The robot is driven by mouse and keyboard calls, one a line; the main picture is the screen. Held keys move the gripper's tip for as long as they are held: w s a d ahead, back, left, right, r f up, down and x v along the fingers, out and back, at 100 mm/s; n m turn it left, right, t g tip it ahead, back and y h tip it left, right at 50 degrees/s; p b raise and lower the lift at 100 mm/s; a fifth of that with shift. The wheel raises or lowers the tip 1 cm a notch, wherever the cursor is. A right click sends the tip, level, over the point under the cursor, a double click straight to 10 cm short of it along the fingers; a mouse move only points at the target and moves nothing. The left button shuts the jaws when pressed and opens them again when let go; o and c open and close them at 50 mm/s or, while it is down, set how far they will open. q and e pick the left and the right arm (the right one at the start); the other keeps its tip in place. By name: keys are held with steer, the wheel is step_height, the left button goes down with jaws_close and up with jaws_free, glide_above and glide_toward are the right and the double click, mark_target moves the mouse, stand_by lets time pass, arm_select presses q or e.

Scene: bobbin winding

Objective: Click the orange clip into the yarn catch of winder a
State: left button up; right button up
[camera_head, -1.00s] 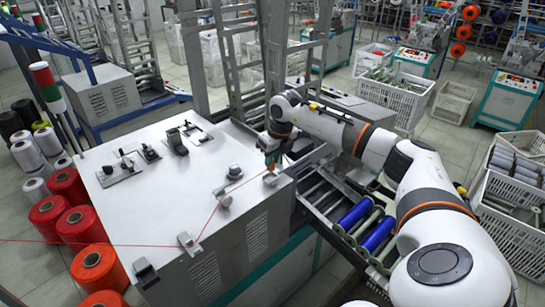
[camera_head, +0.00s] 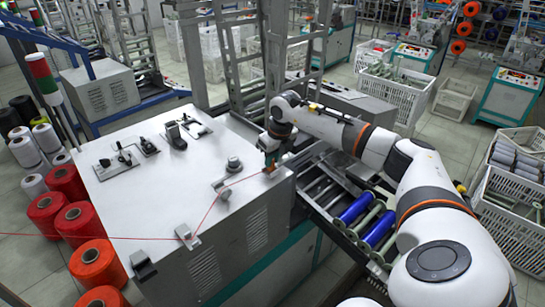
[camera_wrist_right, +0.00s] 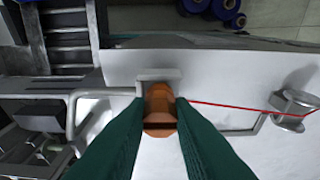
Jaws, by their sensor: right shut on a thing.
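My right gripper (camera_head: 270,160) is at the right edge of the white winder top (camera_head: 150,205). In the right wrist view its two green fingers (camera_wrist_right: 160,120) are shut on the orange clip (camera_wrist_right: 160,110). The clip is also a small orange spot in the head view (camera_head: 269,170). Its front end is at a grey metal bracket (camera_wrist_right: 158,75), which looks like the yarn catch. I cannot tell whether the clip is seated in it. Red yarn (camera_wrist_right: 225,106) runs from the clip past a metal post (camera_wrist_right: 292,108). My left gripper is not in view.
Blue and green bobbins (camera_head: 355,208) lie on a rack right of the winder, below my right arm. Red yarn cones (camera_head: 75,222) stand at left. Metal fittings (camera_head: 125,158) sit on the far left part of the top. White crates (camera_head: 395,90) stand behind.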

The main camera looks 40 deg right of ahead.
steer(key=shift+f, duration=0.5)
steer(key=shift+r, duration=0.1)
steer(key=o, duration=1)
steer(key=shift+r, duration=0.1)
steer(key=shift+b+v, duration=1.8)
steer(key=shift+v, duration=4.15)
